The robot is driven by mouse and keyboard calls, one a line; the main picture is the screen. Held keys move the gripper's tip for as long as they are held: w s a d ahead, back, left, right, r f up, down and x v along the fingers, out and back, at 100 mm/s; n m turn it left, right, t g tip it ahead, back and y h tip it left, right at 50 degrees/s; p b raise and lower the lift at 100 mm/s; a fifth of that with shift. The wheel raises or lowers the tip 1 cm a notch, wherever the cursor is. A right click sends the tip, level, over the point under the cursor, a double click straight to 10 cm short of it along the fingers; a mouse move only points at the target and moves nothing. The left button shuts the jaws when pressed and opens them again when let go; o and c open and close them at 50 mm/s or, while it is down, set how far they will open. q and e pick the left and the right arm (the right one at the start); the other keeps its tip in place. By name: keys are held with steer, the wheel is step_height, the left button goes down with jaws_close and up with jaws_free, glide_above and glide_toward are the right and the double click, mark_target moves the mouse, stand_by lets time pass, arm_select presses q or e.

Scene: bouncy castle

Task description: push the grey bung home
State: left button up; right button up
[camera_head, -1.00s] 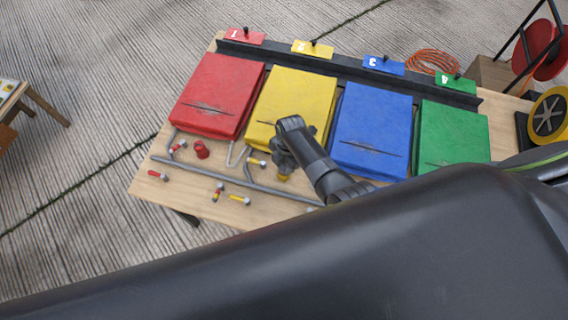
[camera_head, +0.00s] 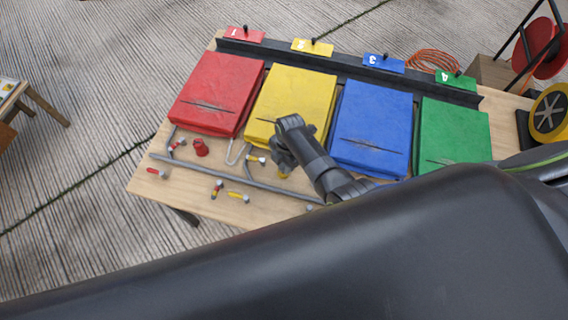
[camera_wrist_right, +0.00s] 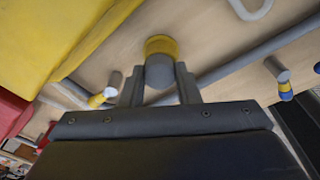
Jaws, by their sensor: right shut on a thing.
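My right gripper (camera_head: 283,163) reaches down over the wooden table at the front edge of the yellow pad. In the right wrist view its two fingers (camera_wrist_right: 160,82) stand on either side of a grey cylinder, which I take for the grey bung (camera_wrist_right: 160,72). The fingers are shut on it. A yellow collar (camera_wrist_right: 161,45) shows at the far end of the grey cylinder. I cannot tell how deep the grey part sits in it. In the head view the gripper hides most of this piece. My left gripper is not in view.
Red (camera_head: 218,95), yellow (camera_head: 293,101), blue (camera_head: 372,127) and green (camera_head: 453,137) pads lie on the table. Grey tubing (camera_head: 235,180) runs along the front. A red piece (camera_head: 201,148) and several small coloured fittings (camera_head: 239,197) stand or lie nearby.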

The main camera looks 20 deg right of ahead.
steer(key=shift+s+f, duration=0.5)
steer(key=shift+f, duration=0.1)
steer(key=o, duration=1.1)
steer(key=shift+w+a+f, duration=0.1)
steer(key=shift+w, duration=0.05)
steer(key=shift+o, duration=0.2)
steer(key=shift+r, duration=0.35)
step_height(320, 180, up, 18)
steer(key=w+d+p, duration=0.1)
steer(key=shift+w+d, duration=0.4)
steer(key=shift+r, duration=0.1)
